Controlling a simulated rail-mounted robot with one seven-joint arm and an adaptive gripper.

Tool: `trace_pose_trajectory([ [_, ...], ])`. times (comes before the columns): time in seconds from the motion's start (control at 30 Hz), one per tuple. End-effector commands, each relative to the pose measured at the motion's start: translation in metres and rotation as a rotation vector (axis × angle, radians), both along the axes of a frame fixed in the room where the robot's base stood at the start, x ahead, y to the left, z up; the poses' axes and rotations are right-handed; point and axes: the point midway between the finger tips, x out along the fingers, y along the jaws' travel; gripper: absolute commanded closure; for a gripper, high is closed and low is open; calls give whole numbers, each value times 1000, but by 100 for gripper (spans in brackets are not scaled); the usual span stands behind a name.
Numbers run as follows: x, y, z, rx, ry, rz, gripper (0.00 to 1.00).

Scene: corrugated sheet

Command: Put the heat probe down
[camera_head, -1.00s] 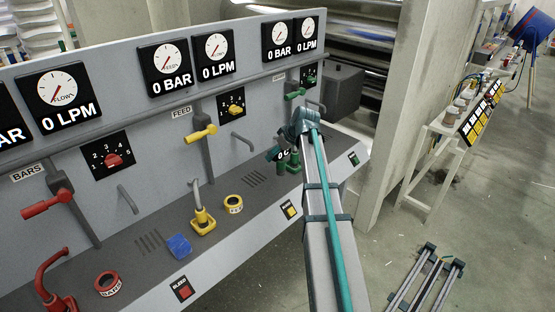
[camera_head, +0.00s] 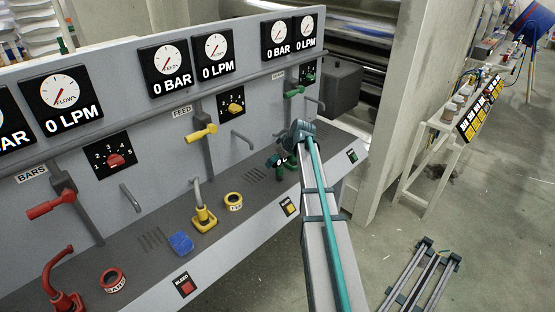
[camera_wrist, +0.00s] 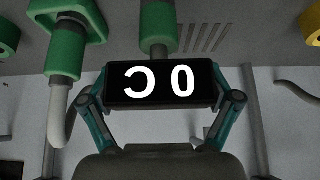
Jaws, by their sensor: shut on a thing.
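The heat probe is a black block with a lit white display reading "0 C", shown mirrored or upside down in the wrist view (camera_wrist: 154,84). My gripper (camera_wrist: 158,100) is shut on it, with teal fingers at its left and right sides. In the head view my gripper (camera_head: 290,152) is over the right end of the grey bench (camera_head: 225,228), in front of the green fittings. The arm and gripper hide most of the probe there. I cannot tell whether the probe touches the bench.
A green pipe fitting (camera_wrist: 68,50) stands close to the left of the probe in the wrist view. A yellow tape roll (camera_head: 233,202), a yellow spout (camera_head: 203,218) and a blue cloth-like piece (camera_head: 181,243) sit further left on the bench. A green button (camera_head: 352,156) is on the front edge.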

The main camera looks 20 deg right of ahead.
Motion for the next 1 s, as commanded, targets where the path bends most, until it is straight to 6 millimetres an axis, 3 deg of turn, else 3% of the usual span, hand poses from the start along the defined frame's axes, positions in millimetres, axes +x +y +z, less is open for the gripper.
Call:
trace_pose_trajectory([
  [0.13, 0, 0, -4, 0, -1, 0, 55],
  [0.17, 0, 0, -4, 0, 0, 0, 8],
  [0.2, 0, 0, -3, 0, 0, 0, 2],
  [0.7, -2, -1, 3, 0, -1, -1, 0],
  [1.0, -26, -10, 41, -1, -4, -2, 0],
])
